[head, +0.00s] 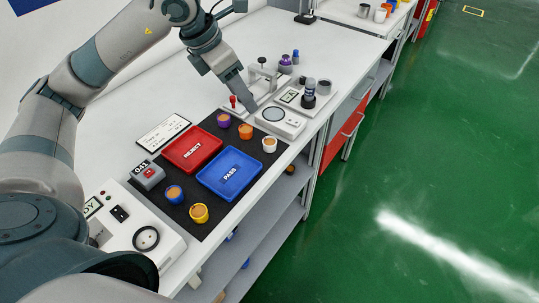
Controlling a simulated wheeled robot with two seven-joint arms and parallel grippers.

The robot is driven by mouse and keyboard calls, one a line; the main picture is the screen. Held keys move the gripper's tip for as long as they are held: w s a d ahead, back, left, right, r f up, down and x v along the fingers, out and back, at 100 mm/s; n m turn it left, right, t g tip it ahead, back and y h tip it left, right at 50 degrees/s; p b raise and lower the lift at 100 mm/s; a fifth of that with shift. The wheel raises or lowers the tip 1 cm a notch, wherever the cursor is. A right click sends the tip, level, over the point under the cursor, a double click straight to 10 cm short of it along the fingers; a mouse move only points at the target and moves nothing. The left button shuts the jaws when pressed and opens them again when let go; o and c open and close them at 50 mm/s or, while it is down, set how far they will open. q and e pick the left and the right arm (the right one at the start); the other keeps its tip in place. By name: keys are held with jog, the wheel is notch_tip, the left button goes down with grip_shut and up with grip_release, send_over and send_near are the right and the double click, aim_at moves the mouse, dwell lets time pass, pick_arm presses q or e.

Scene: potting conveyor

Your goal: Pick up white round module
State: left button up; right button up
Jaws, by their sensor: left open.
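The white round module (269,145) stands on the black mat (206,228) near its right edge, beyond the blue PASS tray (221,190). My left gripper (248,110) is open, with its fingers pointing down. It is above and to the left of the white module, beyond the mat's far edge and close to the pale device with a round dial. Nothing shows between its fingers. The white module is fully visible. My right gripper is not in view.
An orange (245,132) and a purple module (223,120) stand left of the white one. A red REJECT tray (191,149) lies beside the PASS tray. Blue (174,194) and yellow modules (199,213) are nearer. The dial device (281,121) and a fixture (306,97) stand beyond.

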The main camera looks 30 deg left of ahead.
pick_arm(q)
jog(key=shift+f, duration=0.55)
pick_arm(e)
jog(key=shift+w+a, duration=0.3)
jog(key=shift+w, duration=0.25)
pick_arm(q)
jog(key=p, duration=0.2)
send_near(270, 145)
jog(key=w+f, duration=0.1)
jog(key=w, duration=0.1)
jog(key=shift+a+f, duration=0.2)
jog(key=shift+f, duration=0.35)
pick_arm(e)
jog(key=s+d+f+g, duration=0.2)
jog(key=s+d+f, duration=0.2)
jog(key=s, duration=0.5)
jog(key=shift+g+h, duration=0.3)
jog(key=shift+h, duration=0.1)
pick_arm(q)
jog(key=shift+f+p, duration=0.1)
jog(key=shift+p, duration=0.2)
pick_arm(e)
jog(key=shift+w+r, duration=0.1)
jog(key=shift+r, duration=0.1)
